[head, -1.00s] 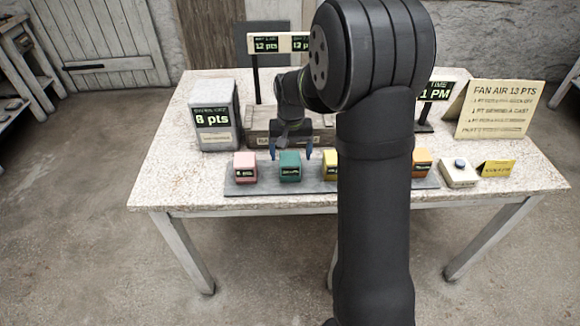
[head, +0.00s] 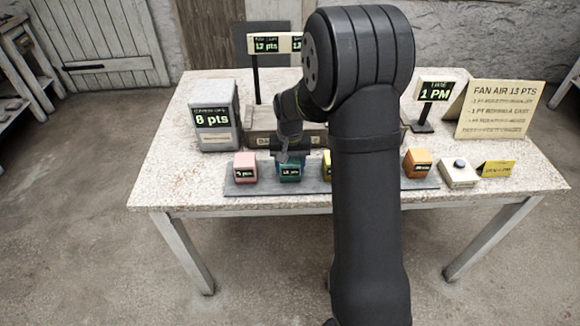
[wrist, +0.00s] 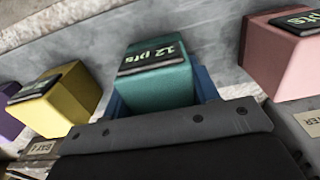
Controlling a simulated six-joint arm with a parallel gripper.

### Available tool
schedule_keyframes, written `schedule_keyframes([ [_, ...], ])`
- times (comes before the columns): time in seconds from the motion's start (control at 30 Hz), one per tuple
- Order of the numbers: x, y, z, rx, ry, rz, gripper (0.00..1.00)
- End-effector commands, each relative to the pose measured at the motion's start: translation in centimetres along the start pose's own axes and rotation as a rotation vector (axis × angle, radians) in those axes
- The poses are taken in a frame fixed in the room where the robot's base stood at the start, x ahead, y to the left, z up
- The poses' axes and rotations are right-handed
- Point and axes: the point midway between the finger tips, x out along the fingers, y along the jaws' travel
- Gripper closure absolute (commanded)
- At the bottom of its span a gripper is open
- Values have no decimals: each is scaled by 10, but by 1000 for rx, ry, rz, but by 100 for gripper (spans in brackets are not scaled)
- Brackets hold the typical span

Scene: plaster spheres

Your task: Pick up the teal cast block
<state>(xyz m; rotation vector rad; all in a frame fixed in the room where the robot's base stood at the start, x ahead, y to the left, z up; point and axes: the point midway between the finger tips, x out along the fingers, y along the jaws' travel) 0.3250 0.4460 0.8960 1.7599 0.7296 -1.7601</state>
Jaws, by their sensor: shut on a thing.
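The teal cast block (head: 289,172) stands on the grey strip near the table's front edge, between the pink and yellow blocks. Its dark label reads "12 pts" in the wrist view (wrist: 160,85). My gripper (head: 289,168) is down at the block from above, with its blue fingers on either side of it. In the wrist view the blue fingers show beside the teal block, and the gripper is shut on it. The block looks upright and appears to rest on the strip still. My arm hides part of the row to the right.
A pink block (head: 245,167) is close on the left and a yellow block (wrist: 62,100) close on the other side. An orange block (head: 416,163) is farther right on the grey strip (head: 262,188). A wooden crate (head: 262,140) stands behind; a grey display box (head: 214,120) is at left.

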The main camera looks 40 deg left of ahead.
Motion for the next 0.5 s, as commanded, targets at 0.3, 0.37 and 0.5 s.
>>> schedule_keyframes([
  [0.3,-10,0,-1,0,3,0,78],
  [0.37,-18,0,-1,0,3,0,78],
  [0.5,-44,0,-1,0,6,-1,78],
])
